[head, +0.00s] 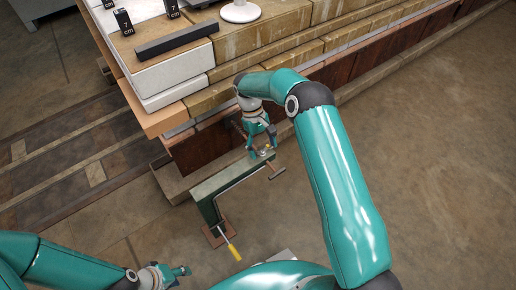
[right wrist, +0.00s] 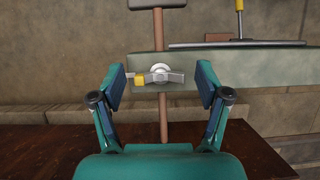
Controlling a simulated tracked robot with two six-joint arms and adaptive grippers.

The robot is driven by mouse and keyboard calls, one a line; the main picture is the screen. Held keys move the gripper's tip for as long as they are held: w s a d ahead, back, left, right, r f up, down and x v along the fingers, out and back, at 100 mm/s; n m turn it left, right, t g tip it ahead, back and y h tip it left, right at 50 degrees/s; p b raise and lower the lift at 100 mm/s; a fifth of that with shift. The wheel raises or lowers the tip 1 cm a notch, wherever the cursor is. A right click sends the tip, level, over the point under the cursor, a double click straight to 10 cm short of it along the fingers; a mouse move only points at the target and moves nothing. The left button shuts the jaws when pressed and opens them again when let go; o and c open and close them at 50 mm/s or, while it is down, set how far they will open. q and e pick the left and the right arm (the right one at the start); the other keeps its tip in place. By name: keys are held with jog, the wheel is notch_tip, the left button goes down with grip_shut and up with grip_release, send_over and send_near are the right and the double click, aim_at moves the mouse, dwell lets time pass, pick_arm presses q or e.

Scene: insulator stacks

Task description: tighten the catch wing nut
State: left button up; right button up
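The catch wing nut (right wrist: 167,76) is a grey metal nut with one yellow wing, lying level on the face of a green bar (right wrist: 235,62). In the right wrist view my right gripper (right wrist: 160,85) has its two fingers apart, one on each side of the nut; the left finger is close to the yellow wing, and I cannot tell if it touches. In the head view the right gripper (head: 262,154) is at the upper end of the green bar (head: 220,181), partly covering the nut. My left gripper (head: 178,272) is low at the left, away from the bar; its opening is unclear.
A brown rod with a crosspiece (right wrist: 157,4) passes behind the nut. A yellow-handled lever (head: 232,249) is at the bar's lower end, by a brown plate (head: 212,239). Stacked slabs (head: 300,52) stand behind. The floor at right (head: 440,180) is clear.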

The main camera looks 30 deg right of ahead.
jog(key=shift+w, duration=0.1)
jog(key=shift+r, duration=0.15)
jog(key=shift+w+r, duration=0.2)
jog(key=v, duration=1.1)
jog(key=shift+s+r, duration=0.1)
